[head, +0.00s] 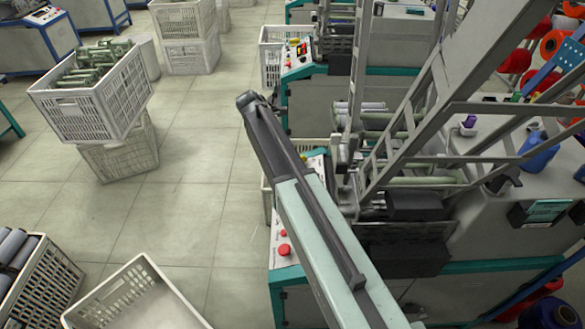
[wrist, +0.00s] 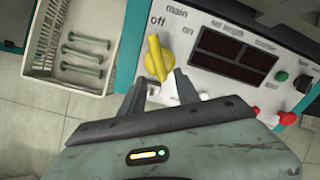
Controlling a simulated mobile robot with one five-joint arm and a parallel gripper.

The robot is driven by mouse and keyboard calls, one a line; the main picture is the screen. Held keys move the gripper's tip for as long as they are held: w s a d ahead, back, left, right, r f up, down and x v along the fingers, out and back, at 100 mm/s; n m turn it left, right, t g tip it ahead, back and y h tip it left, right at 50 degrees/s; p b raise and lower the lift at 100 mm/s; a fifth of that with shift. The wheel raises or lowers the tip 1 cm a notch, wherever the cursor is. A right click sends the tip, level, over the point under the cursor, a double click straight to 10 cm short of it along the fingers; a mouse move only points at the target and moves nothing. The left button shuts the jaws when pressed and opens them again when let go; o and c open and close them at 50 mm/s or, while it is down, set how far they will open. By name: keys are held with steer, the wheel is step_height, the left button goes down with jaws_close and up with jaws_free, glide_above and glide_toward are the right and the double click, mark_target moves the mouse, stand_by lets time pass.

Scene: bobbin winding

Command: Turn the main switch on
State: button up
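The yellow main switch knob (wrist: 156,58) is on the white control panel (wrist: 215,85) in the wrist view. Its raised grip points up toward the "off" label, with "on" to the right. My gripper (wrist: 160,84) is open and empty, its two dark fingers pointing at the panel. The knob shows just beyond and between the fingertips; I cannot tell if they touch it. In the head view, part of the panel (head: 283,235) shows beside my arm. The knob and fingertips are not visible there.
In the wrist view, a dark display (wrist: 233,52), a green button (wrist: 281,76) and red buttons (wrist: 287,117) lie right of the knob. A white crate (wrist: 46,60) with green bobbins is at left. Metal frame bars (head: 400,130) stand right of my arm in the head view.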

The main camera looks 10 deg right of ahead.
steer(key=b+x, duration=0.4)
steer(key=x, duration=0.1)
steer(key=shift+s+d+f, duration=0.1)
steer(key=shift+f, duration=0.3)
steer(key=shift+r, duration=0.15)
